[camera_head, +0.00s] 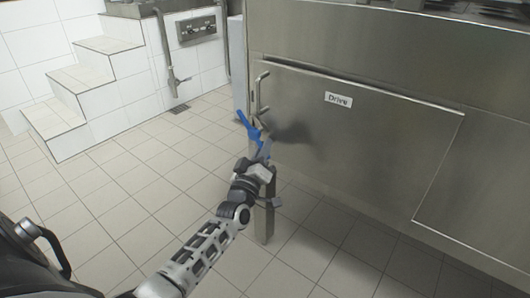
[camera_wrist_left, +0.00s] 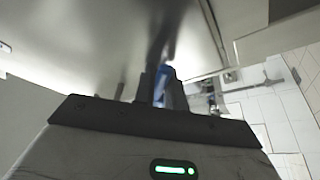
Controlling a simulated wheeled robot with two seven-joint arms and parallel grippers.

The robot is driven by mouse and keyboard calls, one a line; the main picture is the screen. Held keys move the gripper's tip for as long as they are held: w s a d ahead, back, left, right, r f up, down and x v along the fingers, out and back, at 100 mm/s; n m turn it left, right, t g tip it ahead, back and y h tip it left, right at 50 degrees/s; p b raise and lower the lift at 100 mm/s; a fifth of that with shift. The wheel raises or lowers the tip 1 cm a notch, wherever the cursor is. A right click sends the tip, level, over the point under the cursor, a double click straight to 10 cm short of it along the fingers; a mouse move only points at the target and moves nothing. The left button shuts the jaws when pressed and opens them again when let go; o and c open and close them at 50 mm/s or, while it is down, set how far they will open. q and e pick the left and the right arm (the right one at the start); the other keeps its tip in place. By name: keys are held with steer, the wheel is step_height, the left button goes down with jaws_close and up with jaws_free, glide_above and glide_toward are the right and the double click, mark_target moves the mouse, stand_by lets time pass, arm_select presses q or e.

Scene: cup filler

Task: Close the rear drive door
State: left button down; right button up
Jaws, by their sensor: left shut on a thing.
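The drive door (camera_head: 370,140) is a wide brushed-metal panel with a small "Drive" label (camera_head: 338,99) on the machine's side. It looks roughly flush with the housing; I cannot tell whether it is fully shut. A bent metal handle (camera_head: 262,90) stands at its left edge. My left gripper (camera_head: 262,138) is at this edge, below the handle, shut on a blue lever (camera_head: 243,122). The blue piece also shows between the dark fingers in the left wrist view (camera_wrist_left: 160,86), close to the metal surface. The fingers partly hide the grip. My right gripper is not in view.
The machine's upper housing (camera_head: 380,45) overhangs above the door. A metal leg (camera_head: 270,205) stands below near my left wrist. White tiled steps (camera_head: 95,85) and a wall control plate (camera_head: 196,28) are at the back left. The tiled floor (camera_head: 140,175) left of the machine is clear.

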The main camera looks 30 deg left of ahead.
arm_select(q)
steer(key=shift+a+f+m+h, duration=0.3)
steer(key=shift+f+m+h, duration=0.15)
steer(key=shift+m, duration=0.45)
steer(key=shift+r+m+t, duration=0.15)
steer(key=shift+m+t, duration=0.15)
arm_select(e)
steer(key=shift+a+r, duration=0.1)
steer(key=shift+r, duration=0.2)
arm_select(q)
steer(key=shift+w+h+b, duration=0.4)
steer(key=shift+w+h, duration=0.05)
steer(key=shift+w, duration=0.1)
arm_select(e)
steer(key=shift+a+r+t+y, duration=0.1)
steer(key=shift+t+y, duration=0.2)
arm_select(q)
steer(key=c, duration=1.4)
jaws_free()
steer(key=shift+c, duration=0.2)
